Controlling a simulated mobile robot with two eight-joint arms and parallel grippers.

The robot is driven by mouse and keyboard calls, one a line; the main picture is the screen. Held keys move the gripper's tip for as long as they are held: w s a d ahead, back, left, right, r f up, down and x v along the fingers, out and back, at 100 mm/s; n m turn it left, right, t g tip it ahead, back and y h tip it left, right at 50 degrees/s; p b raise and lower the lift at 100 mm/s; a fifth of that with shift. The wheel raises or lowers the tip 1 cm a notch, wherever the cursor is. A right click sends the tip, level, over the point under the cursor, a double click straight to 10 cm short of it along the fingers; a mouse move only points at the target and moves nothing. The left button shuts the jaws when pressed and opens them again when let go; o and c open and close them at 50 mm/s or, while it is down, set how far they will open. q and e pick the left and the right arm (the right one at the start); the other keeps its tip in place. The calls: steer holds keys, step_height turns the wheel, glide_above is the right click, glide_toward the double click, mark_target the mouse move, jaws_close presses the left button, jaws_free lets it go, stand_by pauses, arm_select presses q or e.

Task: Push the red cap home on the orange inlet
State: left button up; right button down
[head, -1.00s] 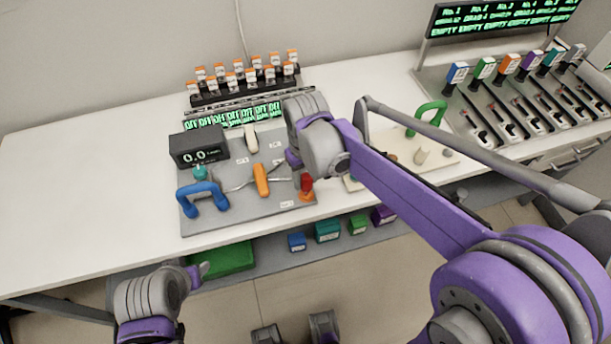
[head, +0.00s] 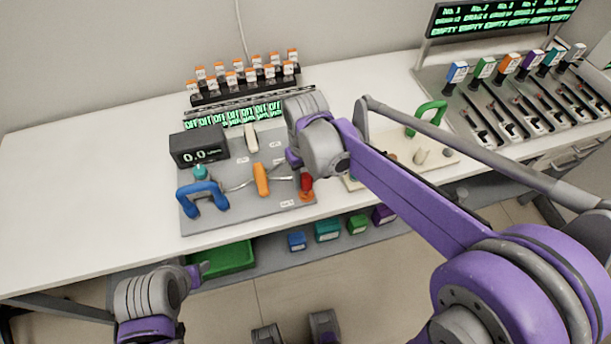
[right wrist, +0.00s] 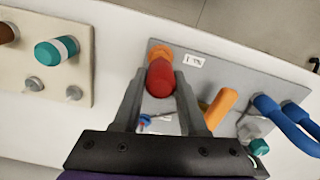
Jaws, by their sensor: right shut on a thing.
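The red cap (right wrist: 160,78) is between the fingers of my right gripper (right wrist: 161,84) in the right wrist view, and the gripper is shut on it. The orange inlet (right wrist: 159,50) shows just beyond the cap, in line with it. In the head view the red cap (head: 306,181) stands directly over the orange inlet (head: 306,196) at the board's front right corner. I cannot tell whether the cap is fully seated. The right fingertips are mostly hidden there by my arm. My left gripper (head: 196,273) is low at the front left, away from the board; its opening is unclear.
The grey board (head: 235,220) also carries a blue handle (head: 203,196), an orange handle (head: 261,180) and a black display (head: 199,147). A beige board (head: 385,168) lies to its right. A green tray (head: 228,258) sits below the table edge. The table's left side is clear.

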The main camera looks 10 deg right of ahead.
mark_target(306, 185)
steer(key=shift+f+b, duration=1.25)
steer(key=shift+f, duration=0.6)
steer(key=shift+c, duration=1.9)
jaws_free()
steer(key=shift+r, duration=0.1)
step_height(306, 185, up, 11)
steer(key=shift+f+p, duration=0.1)
steer(key=shift+p, duration=0.55)
steer(key=s+d+f+m+t+p, duration=0.1)
steer(key=s+d+f+t+p, duration=0.1)
steer(key=s, duration=0.5)
steer(key=s+d+f+m+t+p, duration=0.1)
steer(key=s+d+f+t+p, duration=0.1)
steer(key=s, duration=0.5)
steer(key=d+t, duration=0.1)
steer(key=d, duration=0.1)
steer(key=shift+s+d+f, duration=0.3)
steer(key=shift+d, duration=0.05)
